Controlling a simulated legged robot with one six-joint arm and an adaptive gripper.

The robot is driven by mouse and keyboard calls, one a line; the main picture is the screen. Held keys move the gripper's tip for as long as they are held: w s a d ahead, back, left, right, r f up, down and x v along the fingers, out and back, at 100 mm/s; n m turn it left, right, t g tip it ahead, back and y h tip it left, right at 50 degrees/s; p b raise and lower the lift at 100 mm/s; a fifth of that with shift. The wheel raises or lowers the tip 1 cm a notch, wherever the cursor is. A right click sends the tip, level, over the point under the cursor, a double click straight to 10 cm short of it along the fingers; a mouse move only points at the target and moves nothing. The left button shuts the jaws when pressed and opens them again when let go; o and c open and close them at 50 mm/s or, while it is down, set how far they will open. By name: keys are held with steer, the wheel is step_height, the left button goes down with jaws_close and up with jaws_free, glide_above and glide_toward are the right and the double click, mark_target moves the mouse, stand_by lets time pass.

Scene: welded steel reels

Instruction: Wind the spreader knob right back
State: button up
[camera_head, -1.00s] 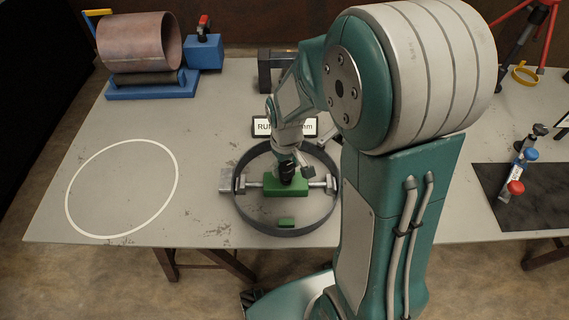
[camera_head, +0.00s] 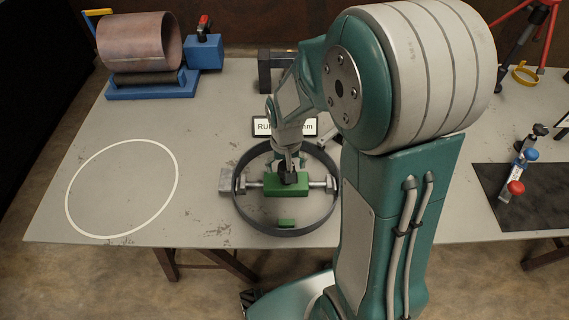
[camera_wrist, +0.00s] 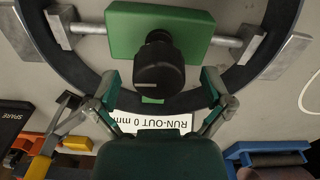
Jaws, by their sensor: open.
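The spreader is a green block (camera_head: 272,188) with grey screw rods out to both sides, lying across a dark steel ring (camera_head: 240,210). The black spreader knob (camera_wrist: 158,66) stands on the block, with a pale mark on its edge nearest my gripper. My gripper (camera_wrist: 160,80) is open, one finger on each side of the knob, with visible gaps between. In the head view my gripper (camera_head: 289,164) is just above and behind the block. Whether the fingertips are level with the knob I cannot tell.
A sign reading RUN-OUT 0 mm (camera_wrist: 150,122) sits behind the ring. A small green block (camera_head: 286,223) lies at the ring's front inside. A blue stand with a brown cylinder (camera_head: 140,43) is back left. A white circle (camera_head: 178,180) marks bare tabletop; a black mat (camera_head: 487,205) is right.

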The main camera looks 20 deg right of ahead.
mark_target(286, 166)
steer(key=shift+r, duration=0.1)
steer(key=shift+r, duration=3.4)
steer(key=shift+s+r, duration=0.1)
steer(key=shift+r, duration=0.1)
steer(key=s+r+n+t, duration=0.1)
steer(key=s+r+t, duration=0.4)
steer(key=s+r, duration=0.7)
steer(key=shift+s+r+n+t, duration=0.3)
steer(key=shift+s+r+n, duration=0.1)
steer(key=shift+s, duration=0.6)
steer(key=shift+c, duration=0.3)
